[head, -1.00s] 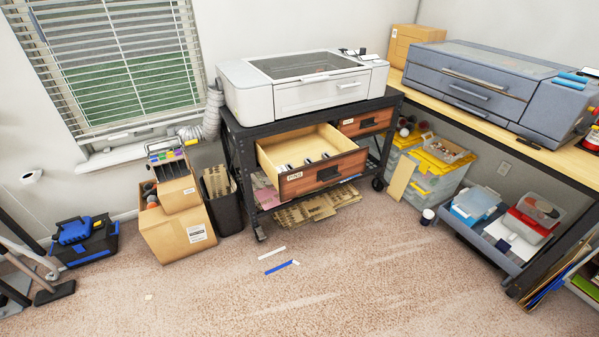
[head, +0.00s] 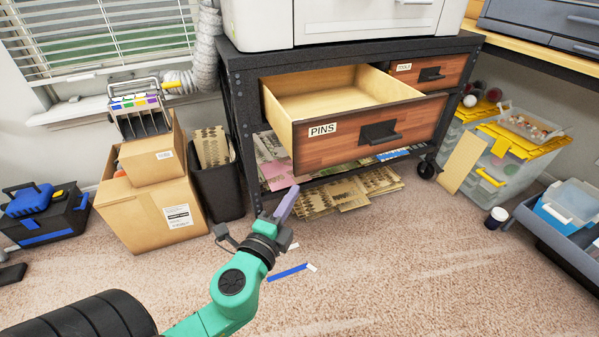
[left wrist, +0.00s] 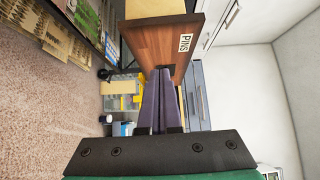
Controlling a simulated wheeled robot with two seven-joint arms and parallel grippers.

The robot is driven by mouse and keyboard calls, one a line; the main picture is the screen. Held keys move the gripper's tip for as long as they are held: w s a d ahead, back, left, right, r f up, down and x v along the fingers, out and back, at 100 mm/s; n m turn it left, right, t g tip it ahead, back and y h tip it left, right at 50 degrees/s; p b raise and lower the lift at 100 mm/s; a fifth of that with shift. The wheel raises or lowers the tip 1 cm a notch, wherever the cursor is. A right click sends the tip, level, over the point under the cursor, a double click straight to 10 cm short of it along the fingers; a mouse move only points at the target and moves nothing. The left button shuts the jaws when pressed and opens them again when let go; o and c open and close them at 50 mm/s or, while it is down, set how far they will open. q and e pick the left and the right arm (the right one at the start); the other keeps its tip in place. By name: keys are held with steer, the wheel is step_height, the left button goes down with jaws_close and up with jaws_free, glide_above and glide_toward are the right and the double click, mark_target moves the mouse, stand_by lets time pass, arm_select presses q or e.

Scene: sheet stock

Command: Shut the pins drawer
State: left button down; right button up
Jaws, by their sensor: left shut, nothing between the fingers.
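The pins drawer (head: 350,138) is pulled out of the black cart, its wooden front marked PINS with a dark handle (head: 379,133). From this height its visible inside looks empty, but the part behind the front is hidden. My left gripper (head: 286,204) is shut and empty, in front of and below the drawer's left corner in the head view. In the left wrist view my purple fingers (left wrist: 159,100) point toward the drawer front (left wrist: 165,45), overlapping its edge in the picture; I cannot tell whether they touch. My right gripper is not in view.
The tools drawer (head: 431,71) beside it is shut. The black cart (head: 243,100) carries a white machine (head: 345,20). Cardboard boxes (head: 165,215) and a black bin (head: 219,190) stand at left. Clear bins (head: 485,170) stand at right. A blue strip (head: 287,272) lies on the carpet.

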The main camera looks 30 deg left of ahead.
arm_select(q)
steer(key=p, duration=0.1)
glide_toward(305, 153)
steer(key=w+d, duration=0.3)
steer(key=w+a, duration=0.2)
steer(key=a, duration=0.1)
steer(key=shift+w, duration=0.3)
steer(key=shift+w+a, duration=0.2)
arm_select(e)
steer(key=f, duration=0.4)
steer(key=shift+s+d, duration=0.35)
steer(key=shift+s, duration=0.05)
